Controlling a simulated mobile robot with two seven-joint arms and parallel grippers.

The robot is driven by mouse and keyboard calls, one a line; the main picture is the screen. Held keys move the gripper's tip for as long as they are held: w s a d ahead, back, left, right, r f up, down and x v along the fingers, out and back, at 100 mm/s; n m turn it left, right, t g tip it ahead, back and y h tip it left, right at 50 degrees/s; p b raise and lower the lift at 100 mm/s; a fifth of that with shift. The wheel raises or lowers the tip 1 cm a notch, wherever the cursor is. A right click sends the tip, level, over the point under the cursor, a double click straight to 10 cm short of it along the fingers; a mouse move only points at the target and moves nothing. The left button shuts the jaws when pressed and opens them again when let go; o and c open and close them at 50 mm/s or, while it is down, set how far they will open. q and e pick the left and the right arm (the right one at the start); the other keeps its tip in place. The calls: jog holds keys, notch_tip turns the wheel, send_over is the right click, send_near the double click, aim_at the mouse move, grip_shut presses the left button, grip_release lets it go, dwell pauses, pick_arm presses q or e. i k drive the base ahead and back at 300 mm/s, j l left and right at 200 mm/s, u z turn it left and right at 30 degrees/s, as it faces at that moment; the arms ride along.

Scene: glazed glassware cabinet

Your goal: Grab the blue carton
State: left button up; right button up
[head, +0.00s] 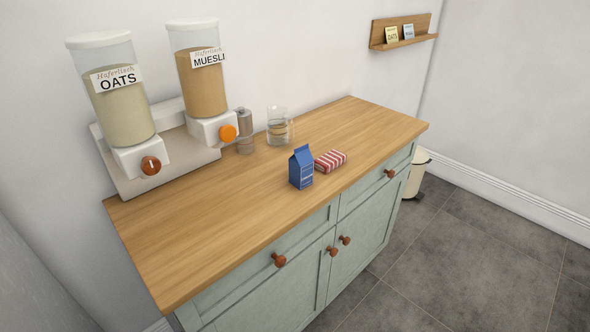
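The blue carton (301,168) stands upright on the wooden countertop (215,225), near the middle of its front half. It has a gabled top and pale lettering low on its front. A red-and-white striped packet (330,161) lies just to its right and slightly behind it. Neither of my grippers shows in the head view.
Two cereal dispensers, oats (123,112) and muesli (200,84), stand at the back left. A metal cylinder (244,132) and a glass jug (279,128) stand behind the carton. The counter's front left is clear. A cream bin (416,174) stands beyond the cabinet's right end.

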aim_at(301, 163)
jog(key=i+l+u, duration=0.1)
jog(key=u, duration=0.35)
jog(key=l+u, duration=0.3)
jog(key=u, duration=0.15)
jog(key=i+l+u, duration=0.1)
jog(key=l+u, duration=0.3)
jog(key=l, duration=0.5)
jog(key=l+u, duration=0.2)
jog(key=l, duration=1.3)
jog(key=k+l, duration=0.1)
jog(key=l, duration=0.5)
jog(key=l+u, duration=0.1)
jog(key=l, duration=0.55)
jog(key=k, duration=0.05)
